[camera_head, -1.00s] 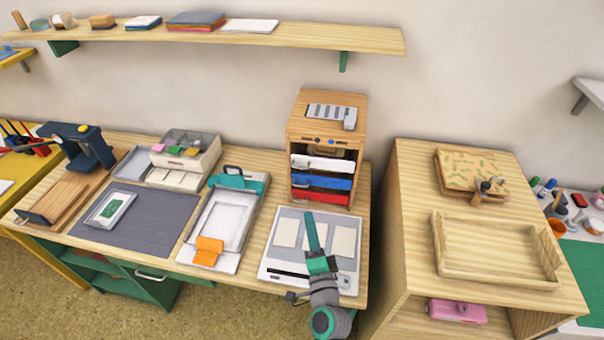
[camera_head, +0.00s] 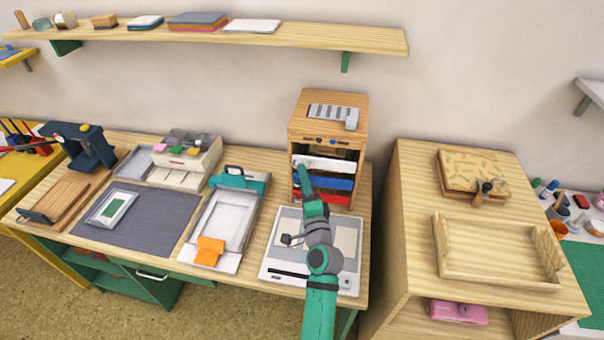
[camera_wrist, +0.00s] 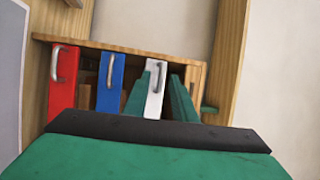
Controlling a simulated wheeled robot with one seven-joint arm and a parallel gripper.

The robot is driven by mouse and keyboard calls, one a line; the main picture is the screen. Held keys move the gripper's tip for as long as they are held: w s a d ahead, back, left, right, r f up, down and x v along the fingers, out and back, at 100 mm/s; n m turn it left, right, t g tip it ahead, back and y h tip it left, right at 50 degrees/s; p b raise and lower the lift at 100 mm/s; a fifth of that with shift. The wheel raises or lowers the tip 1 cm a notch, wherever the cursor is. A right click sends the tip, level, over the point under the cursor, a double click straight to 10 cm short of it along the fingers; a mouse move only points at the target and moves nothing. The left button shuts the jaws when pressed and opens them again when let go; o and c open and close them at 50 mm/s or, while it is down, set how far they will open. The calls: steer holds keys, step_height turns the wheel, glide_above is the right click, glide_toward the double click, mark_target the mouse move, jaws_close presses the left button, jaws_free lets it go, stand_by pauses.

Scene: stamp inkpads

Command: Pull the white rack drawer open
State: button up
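The white rack drawer (camera_head: 328,164) is the top coloured drawer in the wooden rack (camera_head: 330,125), above the blue and red ones. In the wrist view, which is turned sideways, its white front (camera_wrist: 153,104) carries a metal handle (camera_wrist: 156,76). My gripper (camera_head: 303,172) has reached the rack front, near the left end of the white drawer. In the wrist view my gripper's green fingers (camera_wrist: 163,95) are apart, and the handle shows between them, a little beyond. I see no contact with the handle. The drawer appears shut.
A flat board with pale cards (camera_head: 283,250) lies below my arm. A paper tray (camera_head: 228,222) stands to the left, and a wooden cabinet (camera_head: 408,200) to the right.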

steer(key=shift+w+d+r, duration=0.1)
steer(key=shift+w+r, duration=0.05)
steer(key=shift+w, duration=0.55)
jaws_close()
steer(key=shift+w, duration=0.1)
steer(key=shift+a, duration=0.25)
stand_by(0.7)
